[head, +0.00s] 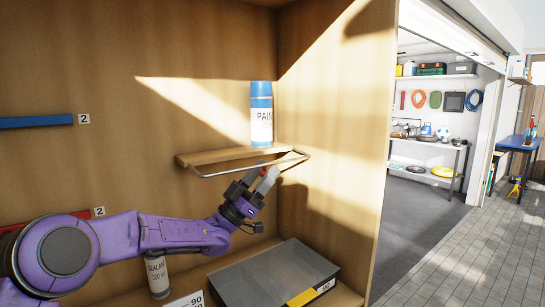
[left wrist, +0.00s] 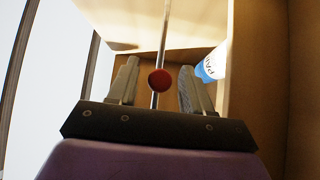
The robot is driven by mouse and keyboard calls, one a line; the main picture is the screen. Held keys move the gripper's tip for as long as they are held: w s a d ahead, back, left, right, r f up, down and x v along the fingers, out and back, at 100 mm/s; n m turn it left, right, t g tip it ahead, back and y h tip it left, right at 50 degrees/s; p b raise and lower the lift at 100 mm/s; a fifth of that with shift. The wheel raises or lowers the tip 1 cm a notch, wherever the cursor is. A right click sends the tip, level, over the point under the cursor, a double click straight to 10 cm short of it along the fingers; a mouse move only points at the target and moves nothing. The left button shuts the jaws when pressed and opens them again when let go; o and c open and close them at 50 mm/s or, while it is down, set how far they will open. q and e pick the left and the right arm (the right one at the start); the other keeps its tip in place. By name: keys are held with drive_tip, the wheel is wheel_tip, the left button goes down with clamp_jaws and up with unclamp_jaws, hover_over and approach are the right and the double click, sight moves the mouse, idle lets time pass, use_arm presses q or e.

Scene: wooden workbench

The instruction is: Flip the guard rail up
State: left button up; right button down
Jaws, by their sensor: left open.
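The guard rail (head: 230,171) is a thin metal wire bar along the front of a small wooden shelf (head: 215,156). It sits low, out in front of and below the shelf's front edge. My left gripper (head: 266,178) is open at the right part of the rail, just under the shelf. In the left wrist view, a thin metal rod (left wrist: 165,30) runs between the two open fingers (left wrist: 160,72), with a gap on each side. A red round thing (left wrist: 160,80) shows in front of the rod. My right gripper is not in view.
A blue and white paint can (head: 261,115) stands upright on the shelf, above my left gripper. Below are a sealant can (head: 157,275) and a grey case (head: 275,272). A wooden side wall (head: 340,130) closes the right side.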

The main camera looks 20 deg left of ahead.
use_arm(q)
drive_tip(key=shift+x, duration=1)
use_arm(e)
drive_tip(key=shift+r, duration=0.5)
use_arm(q)
clamp_jaws()
drive_tip(key=shift+d+f, duration=0.1)
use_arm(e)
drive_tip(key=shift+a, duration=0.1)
